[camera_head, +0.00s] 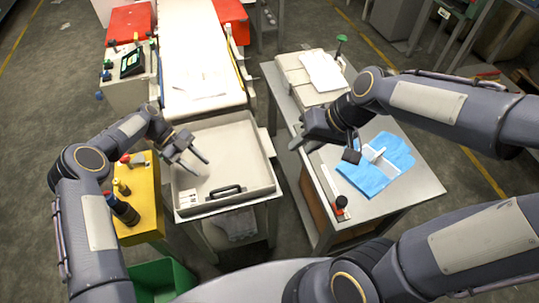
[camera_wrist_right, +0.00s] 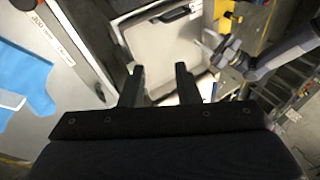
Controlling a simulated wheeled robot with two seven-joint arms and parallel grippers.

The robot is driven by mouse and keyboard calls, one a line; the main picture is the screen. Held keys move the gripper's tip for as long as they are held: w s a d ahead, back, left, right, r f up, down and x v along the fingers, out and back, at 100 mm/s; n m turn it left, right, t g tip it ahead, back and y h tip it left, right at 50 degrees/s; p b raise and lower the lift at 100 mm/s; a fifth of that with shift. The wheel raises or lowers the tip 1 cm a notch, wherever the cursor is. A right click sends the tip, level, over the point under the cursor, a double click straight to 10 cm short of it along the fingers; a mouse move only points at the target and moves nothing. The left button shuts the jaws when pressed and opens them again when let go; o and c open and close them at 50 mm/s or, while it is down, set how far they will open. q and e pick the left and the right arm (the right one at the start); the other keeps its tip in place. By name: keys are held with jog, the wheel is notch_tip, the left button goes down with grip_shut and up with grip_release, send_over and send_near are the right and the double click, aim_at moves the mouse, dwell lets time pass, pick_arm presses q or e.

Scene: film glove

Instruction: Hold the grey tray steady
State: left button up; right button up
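The grey tray (camera_head: 245,158) is a shallow, light box with a black handle (camera_head: 226,191) on its near wall and a white label inside at its near left corner. It looks otherwise empty. My left gripper (camera_head: 203,168) is open over the left part of the tray, with nothing between its fingers; I cannot tell whether it touches the tray. My right gripper (camera_head: 323,150) is to the right of the tray, above the side table. In the right wrist view its two fingers (camera_wrist_right: 160,84) are spread and empty, with the tray (camera_wrist_right: 165,58) beyond them.
A blue glove or film piece (camera_head: 368,178) lies on the grey side table (camera_head: 420,185) below my right arm. A yellow box (camera_head: 147,205) with knobs stands left of the tray. A white conveyor surface (camera_head: 190,50) runs behind it. A green bin (camera_head: 160,279) sits in front.

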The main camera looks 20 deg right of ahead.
jog(key=w+a+f+g+h, duration=0.1)
jog(key=w+f+g, duration=0.1)
jog(key=w+f, duration=0.7)
jog(key=n+g+h, duration=0.1)
jog(key=n+h, duration=0.1)
jog(key=h, duration=0.2)
send_over(270, 173)
jog(key=f, duration=1.5)
jog(key=shift+w+d+f, duration=0.1)
jog(key=shift+w+d, duration=0.05)
jog(key=shift+w, duration=0.05)
jog(key=shift+w+f, duration=0.1)
jog(key=shift+f, duration=4.15)
grip_shut()
